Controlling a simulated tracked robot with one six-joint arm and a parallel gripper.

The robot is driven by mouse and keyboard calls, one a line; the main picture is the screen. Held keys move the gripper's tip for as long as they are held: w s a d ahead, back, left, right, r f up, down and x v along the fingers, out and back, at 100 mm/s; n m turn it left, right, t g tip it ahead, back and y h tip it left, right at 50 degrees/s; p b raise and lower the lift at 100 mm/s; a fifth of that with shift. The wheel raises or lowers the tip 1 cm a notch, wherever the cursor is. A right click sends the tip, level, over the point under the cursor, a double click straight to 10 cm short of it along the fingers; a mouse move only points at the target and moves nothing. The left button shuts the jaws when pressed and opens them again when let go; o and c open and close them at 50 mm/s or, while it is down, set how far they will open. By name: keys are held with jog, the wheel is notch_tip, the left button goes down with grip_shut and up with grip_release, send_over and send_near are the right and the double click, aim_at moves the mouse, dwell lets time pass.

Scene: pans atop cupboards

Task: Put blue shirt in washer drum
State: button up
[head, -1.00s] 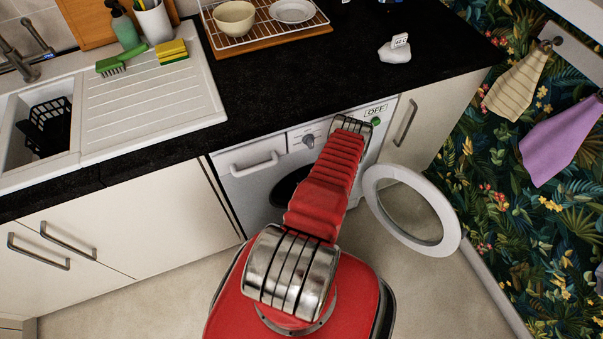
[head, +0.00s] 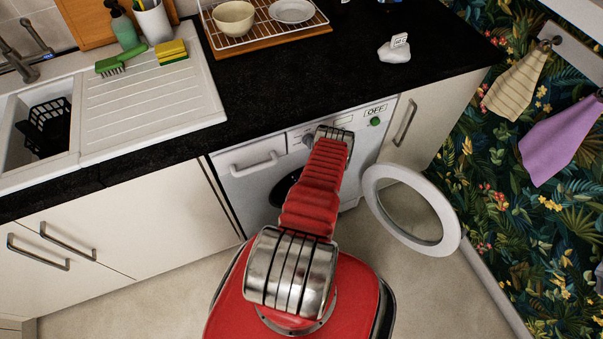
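The white washer (head: 250,185) stands under the black worktop. Its round door (head: 412,210) is swung wide open to the right. The dark drum opening (head: 287,188) shows only as a sliver to the left of my red arm, which covers the rest. My arm reaches forward over the washer front. My gripper is hidden beyond the arm's far end, so I cannot see its fingers or anything in them. No blue shirt is visible in the head view.
The open door sticks out over the floor right of my arm. Cupboards (head: 100,235) flank the washer on the left, with a sink drainer (head: 150,100) above. A striped towel (head: 517,85) and a purple towel (head: 562,140) hang on the right wall. Floor is clear beside my base.

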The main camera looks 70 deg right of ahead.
jog(key=shift+f, duration=1.45)
jog(key=shift+w+d+f, duration=0.1)
jog(key=shift+w+f, duration=0.1)
jog(key=shift+f, duration=0.1)
jog(key=o, duration=1.1)
